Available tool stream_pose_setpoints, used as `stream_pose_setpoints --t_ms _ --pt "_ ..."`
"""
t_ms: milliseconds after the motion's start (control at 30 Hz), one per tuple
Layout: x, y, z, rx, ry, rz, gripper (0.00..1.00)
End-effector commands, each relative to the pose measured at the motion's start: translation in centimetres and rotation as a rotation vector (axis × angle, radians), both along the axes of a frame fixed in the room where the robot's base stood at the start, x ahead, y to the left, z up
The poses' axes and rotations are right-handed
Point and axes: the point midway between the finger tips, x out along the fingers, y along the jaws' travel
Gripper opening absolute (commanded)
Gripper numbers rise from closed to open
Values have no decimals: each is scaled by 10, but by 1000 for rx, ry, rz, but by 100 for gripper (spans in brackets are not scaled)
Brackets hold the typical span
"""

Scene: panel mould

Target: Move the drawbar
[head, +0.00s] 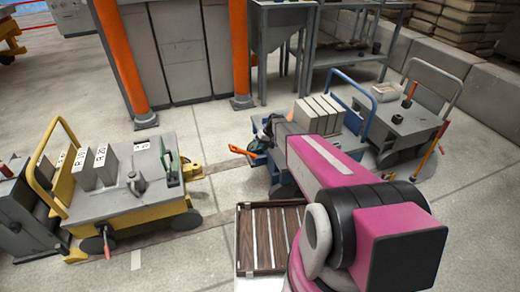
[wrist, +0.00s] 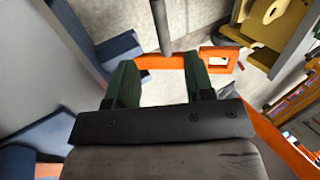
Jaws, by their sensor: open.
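The drawbar (head: 242,151) is an orange bar with a looped end. In the head view it sticks out to the left from the front of the blue cart (head: 338,82). In the wrist view the drawbar (wrist: 221,60) crosses just beyond my fingertips, its rectangular loop to the right of the right finger. My gripper (wrist: 160,72) is open, with dark green fingers apart and part of the orange bar showing between them. I cannot tell whether they touch it. In the head view my pink arm hides much of the blue cart and most of my gripper.
A yellow cart (head: 135,195) carrying grey blocks stands to the left, its yellow coupling (head: 192,171) facing the drawbar across a floor gap. A slatted brown pallet (head: 268,238) lies in front. Orange posts (head: 121,55) and a grey bench (head: 285,15) stand behind. A grey cart (head: 405,118) is at right.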

Motion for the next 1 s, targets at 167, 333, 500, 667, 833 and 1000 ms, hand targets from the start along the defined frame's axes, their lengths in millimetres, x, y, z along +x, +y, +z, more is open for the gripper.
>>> stream_pose_setpoints --t_ms 167,333,500,667,833,1000 --pt "-2 7 1 -41 -5 5 48" --pt "-6 30 4 -213 -40 9 48" --pt "-5 46 11 -348 -95 3 48" --pt "-4 50 7 -385 -111 1 48" --pt "-4 51 -15 -384 -109 1 48" --pt "-4 54 -46 -383 -109 1 48"
